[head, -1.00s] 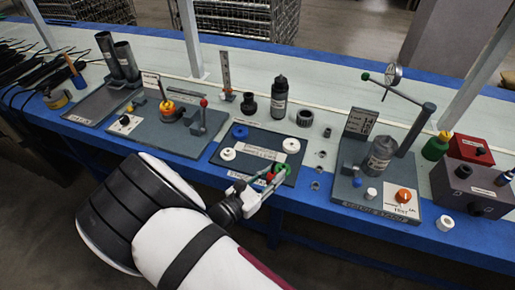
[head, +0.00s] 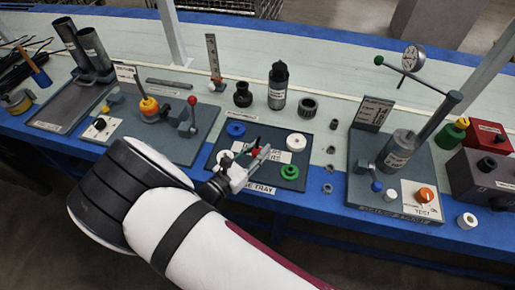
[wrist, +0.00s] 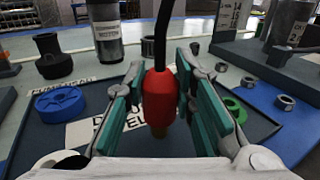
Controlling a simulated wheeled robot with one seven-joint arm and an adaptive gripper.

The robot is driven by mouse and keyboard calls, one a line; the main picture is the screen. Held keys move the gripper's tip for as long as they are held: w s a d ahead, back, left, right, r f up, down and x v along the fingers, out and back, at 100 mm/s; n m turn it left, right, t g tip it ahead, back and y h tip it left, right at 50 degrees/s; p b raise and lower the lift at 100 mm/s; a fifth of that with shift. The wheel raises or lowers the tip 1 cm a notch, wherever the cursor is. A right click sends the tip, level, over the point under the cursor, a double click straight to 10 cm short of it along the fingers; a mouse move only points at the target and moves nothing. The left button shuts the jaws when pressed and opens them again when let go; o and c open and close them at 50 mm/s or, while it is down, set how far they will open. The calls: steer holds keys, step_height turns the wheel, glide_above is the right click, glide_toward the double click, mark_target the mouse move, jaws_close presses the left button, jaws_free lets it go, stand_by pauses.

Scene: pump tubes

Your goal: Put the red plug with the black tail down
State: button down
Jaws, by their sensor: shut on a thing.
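The red plug (wrist: 161,97) with its black tail (wrist: 163,35) is upright between my gripper's teal fingers in the wrist view. My gripper (wrist: 162,103) is shut on it. In the head view, my gripper (head: 257,158) is over the middle of the dark tray (head: 265,137), and only a bit of red shows there.
The tray holds a blue ring (head: 236,129), a white ring (head: 296,142), a green ring (head: 289,172) and another white ring, partly hidden. A pump stand (head: 372,150) is at the right.

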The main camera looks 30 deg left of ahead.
steer(key=shift+a+f, duration=0.1)
steer(key=shift+f, duration=0.65)
steer(key=shift+r, duration=0.1)
steer(key=c, duration=1.8)
jaws_free()
steer(key=shift+f, duration=0.2)
steer(key=o, duration=0.5)
steer(key=shift+c, duration=0.2)
steer(key=shift+r, duration=0.15)
steer(key=shift+s, duration=0.1)
